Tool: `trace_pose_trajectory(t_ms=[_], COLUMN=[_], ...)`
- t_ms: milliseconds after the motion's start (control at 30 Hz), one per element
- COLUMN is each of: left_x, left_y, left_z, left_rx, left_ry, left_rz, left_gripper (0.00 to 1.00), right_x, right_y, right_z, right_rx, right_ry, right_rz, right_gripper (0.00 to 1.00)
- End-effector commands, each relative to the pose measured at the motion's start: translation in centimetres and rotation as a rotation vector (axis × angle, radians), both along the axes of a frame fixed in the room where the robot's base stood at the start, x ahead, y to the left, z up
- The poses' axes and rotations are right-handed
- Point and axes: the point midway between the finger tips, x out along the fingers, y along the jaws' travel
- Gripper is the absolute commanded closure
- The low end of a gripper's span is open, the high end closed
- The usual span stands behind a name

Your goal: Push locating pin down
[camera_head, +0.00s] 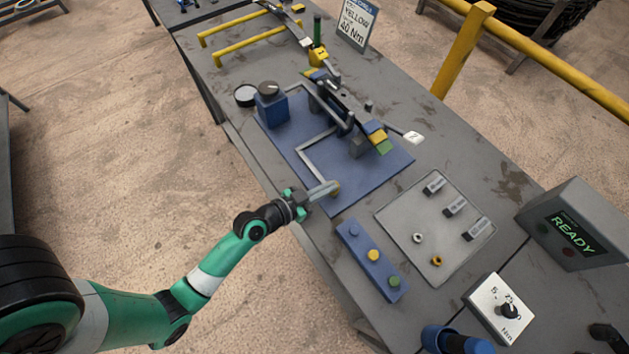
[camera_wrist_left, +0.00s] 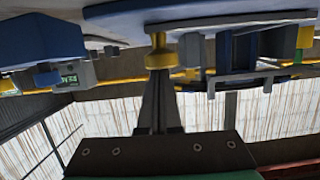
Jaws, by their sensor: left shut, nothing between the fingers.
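The locating pin appears to be the yellow, brass-like knob (camera_head: 335,190) at the front corner of the blue fixture plate (camera_head: 375,185). In the left wrist view the knob (camera_wrist_left: 160,57) hangs from the plate's edge in an upside-down picture. My left gripper (camera_head: 325,190) is shut and empty, its fingers reaching in from the left at the knob. In the left wrist view the closed fingertips (camera_wrist_left: 159,76) end right at the knob; I cannot tell whether they touch it. The fingers partly hide the knob in the head view.
A blue button box (camera_head: 371,262) stands at the table's near edge. A grey tray (camera_head: 410,215) with small parts lies beside the fixture. A torque dial (camera_head: 508,310) and a READY display (camera_head: 570,232) are at right. The fixture's blue post (camera_head: 271,106) and metal arms rise behind.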

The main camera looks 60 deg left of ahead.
Motion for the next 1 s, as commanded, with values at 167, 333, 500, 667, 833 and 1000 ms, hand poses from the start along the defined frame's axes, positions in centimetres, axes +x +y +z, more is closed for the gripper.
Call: trace_pose_trajectory(t_ms=[167, 333, 500, 667, 833, 1000], left_x=[0.3, -4.3, -7.7, -9.1, -9.3, -9.2], left_y=[-0.3, -0.2, -0.2, -0.3, -0.4, -0.4], left_z=[4.8, 4.8, 5.9, 6.5, 6.6, 6.6], left_rx=[0.002, -0.001, 0.000, 0.002, 0.002, 0.002], left_ry=[-0.010, -0.009, -0.013, -0.014, -0.015, -0.015], left_rz=[-0.006, 0.000, 0.001, -0.002, -0.005, -0.005], left_gripper=[1.00, 1.00, 1.00, 1.00, 1.00, 1.00], right_x=[0.0, 0.0, 0.0, 0.0, 0.0, 0.0], right_y=[0.0, 0.0, 0.0, 0.0, 0.0, 0.0], right_z=[4.1, 2.8, 2.3, 2.2, 2.2, 2.2], right_rx=[0.000, 0.000, 0.000, 0.000, 0.000, 0.000], right_ry=[0.000, 0.000, 0.000, 0.000, 0.000, 0.000], right_rz=[0.000, 0.000, 0.000, 0.000, 0.000, 0.000], right_gripper=[0.50, 0.50, 0.50, 0.50, 0.50, 0.50])
